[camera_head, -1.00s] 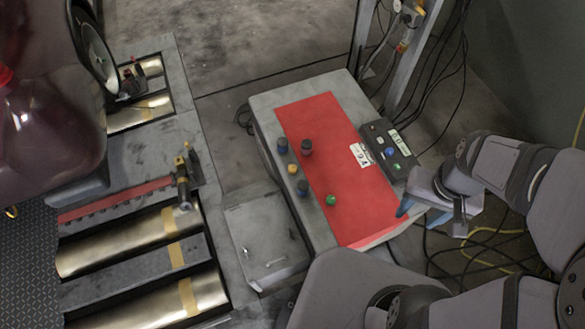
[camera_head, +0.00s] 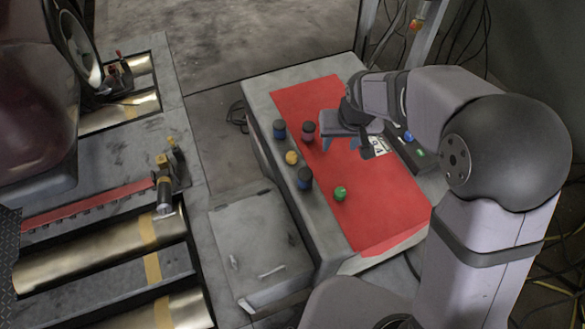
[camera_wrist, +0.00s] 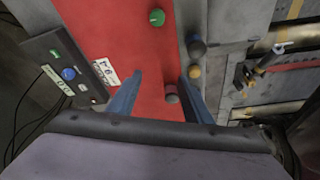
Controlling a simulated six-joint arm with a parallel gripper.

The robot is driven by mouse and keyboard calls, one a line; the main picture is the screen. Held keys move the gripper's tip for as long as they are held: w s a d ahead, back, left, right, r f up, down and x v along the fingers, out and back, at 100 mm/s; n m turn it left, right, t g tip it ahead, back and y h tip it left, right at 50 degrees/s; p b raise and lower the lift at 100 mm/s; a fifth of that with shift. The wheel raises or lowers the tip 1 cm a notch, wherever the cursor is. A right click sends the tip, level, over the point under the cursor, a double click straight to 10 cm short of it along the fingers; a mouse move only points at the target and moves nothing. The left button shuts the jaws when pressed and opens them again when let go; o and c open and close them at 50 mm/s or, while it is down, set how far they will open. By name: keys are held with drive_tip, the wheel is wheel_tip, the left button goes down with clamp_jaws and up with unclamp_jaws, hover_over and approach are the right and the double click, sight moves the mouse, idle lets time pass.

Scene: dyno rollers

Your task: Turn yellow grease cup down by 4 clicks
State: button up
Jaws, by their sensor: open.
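The yellow grease cup (camera_head: 292,157) is a small round knob on the grey bench's left part, between two dark blue knobs (camera_head: 279,129) (camera_head: 305,178). It also shows in the wrist view (camera_wrist: 194,72), just beyond the right fingertip. My gripper (camera_head: 340,142) is open and empty above the red mat, to the right of the yellow cup and apart from it. In the wrist view my blue fingers (camera_wrist: 161,74) point forward, with a dull red-grey knob (camera_wrist: 171,94) showing between them. That knob (camera_head: 309,130) is left of my gripper in the head view.
A green knob (camera_head: 341,193) stands on the red mat (camera_head: 385,205). A white card (camera_head: 378,146) and a dark control box (camera_head: 408,150) lie to the right, partly behind my arm. Metal rollers (camera_head: 110,250) are at the left. The mat's near part is clear.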

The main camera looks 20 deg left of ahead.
drive_tip(key=n+y+b, duration=0.1)
drive_tip(key=n+b, duration=0.1)
drive_tip(key=b, duration=0.5)
approach(292, 156)
drive_tip(key=f, duration=0.1)
drive_tip(key=shift+t, duration=0.3)
drive_tip(key=shift+b+x, duration=1.05)
drive_tip(key=shift+x, duration=2.85)
drive_tip(key=shift+s+a, duration=0.1)
drive_tip(key=c, duration=1.1)
